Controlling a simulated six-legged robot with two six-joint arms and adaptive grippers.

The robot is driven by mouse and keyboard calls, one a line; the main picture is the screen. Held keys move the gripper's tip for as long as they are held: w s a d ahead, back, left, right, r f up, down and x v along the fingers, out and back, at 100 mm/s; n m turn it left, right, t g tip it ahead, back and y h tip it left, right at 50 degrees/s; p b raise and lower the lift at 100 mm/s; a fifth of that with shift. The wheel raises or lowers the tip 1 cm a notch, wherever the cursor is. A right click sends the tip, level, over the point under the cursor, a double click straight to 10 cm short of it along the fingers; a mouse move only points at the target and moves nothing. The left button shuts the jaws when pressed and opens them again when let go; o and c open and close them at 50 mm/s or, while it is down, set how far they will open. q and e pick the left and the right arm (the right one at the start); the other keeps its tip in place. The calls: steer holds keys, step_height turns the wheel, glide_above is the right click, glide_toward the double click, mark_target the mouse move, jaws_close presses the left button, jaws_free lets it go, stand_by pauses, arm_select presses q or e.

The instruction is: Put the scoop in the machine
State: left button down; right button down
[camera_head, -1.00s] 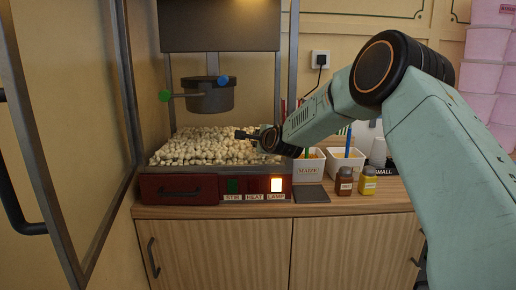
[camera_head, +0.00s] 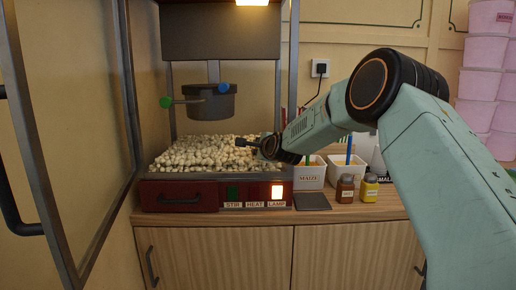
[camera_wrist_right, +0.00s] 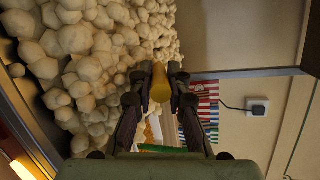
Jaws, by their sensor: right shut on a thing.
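The popcorn machine has an open glass door at the left, a dark kettle (camera_head: 210,103) hanging inside, and a heap of popcorn (camera_head: 205,152) on its floor. My right gripper (camera_head: 250,143) reaches in from the right, low over the right part of the heap. In the wrist view it (camera_wrist_right: 160,90) is shut on a yellow-brown cylinder, which looks like the handle of the scoop (camera_wrist_right: 160,82). The rest of the scoop is hidden or cannot be made out. The popcorn (camera_wrist_right: 85,55) lies close to the fingertips. My left gripper is not in view.
Right of the machine stand a white tub marked maize (camera_head: 311,174), another tub (camera_head: 346,168), a brown jar (camera_head: 345,188) and a yellow jar (camera_head: 369,187). The door frame (camera_head: 128,110) bounds the left. The lamp switch (camera_head: 277,192) glows.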

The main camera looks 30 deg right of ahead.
steer(key=shift+f, duration=0.15)
steer(key=c, duration=1.2)
jaws_free()
steer(key=shift+s, duration=0.1)
steer(key=v, duration=1.1)
steer(key=shift+s, duration=0.4)
